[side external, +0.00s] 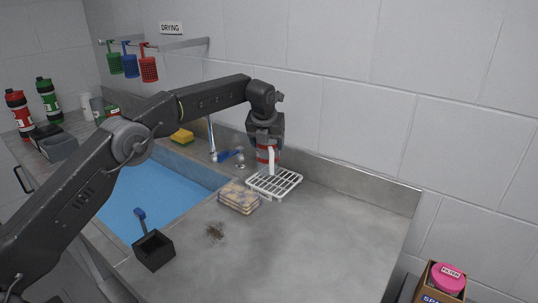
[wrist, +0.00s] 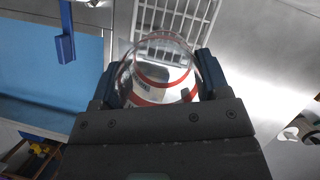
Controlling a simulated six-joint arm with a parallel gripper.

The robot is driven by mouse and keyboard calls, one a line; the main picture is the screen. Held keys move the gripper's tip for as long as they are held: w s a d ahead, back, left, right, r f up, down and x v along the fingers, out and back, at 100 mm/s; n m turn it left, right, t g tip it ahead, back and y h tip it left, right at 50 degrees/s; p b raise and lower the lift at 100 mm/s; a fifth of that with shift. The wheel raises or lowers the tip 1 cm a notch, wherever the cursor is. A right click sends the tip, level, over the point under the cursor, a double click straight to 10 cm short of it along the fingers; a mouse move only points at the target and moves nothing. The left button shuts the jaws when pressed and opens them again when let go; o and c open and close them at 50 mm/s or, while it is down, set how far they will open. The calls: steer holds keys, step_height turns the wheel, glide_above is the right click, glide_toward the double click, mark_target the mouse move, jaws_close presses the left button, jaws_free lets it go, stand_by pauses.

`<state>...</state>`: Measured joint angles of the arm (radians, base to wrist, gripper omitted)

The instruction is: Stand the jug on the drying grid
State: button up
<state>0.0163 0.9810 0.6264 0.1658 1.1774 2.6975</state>
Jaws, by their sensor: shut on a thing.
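The jug (side external: 262,156) is clear with red bands and sits between the jaws of my gripper (side external: 266,142). In the wrist view the jug (wrist: 160,75) fills the gap between both fingers of my gripper (wrist: 157,80), which is shut on it. The drying grid (side external: 287,187) is a white barred rack on the steel counter. The jug appears upright at the grid's back left end. In the wrist view the grid (wrist: 200,14) shows beyond the jug. I cannot tell whether the jug's base touches the grid; its lower part is partly hidden.
A blue-water sink (side external: 160,200) lies left of the grid, with a blue-handled tap (side external: 229,155) behind. A black box with a brush (side external: 153,250) stands near the front. The right counter is clear.

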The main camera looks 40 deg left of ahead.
steer(key=shift+w+d+f, duration=0.1)
steer(key=shift+d+f, duration=0.05)
steer(key=shift+f, duration=1.95)
steer(key=shift+f, duration=0.1)
steer(key=o, duration=0.9)
steer(key=shift+o, duration=0.2)
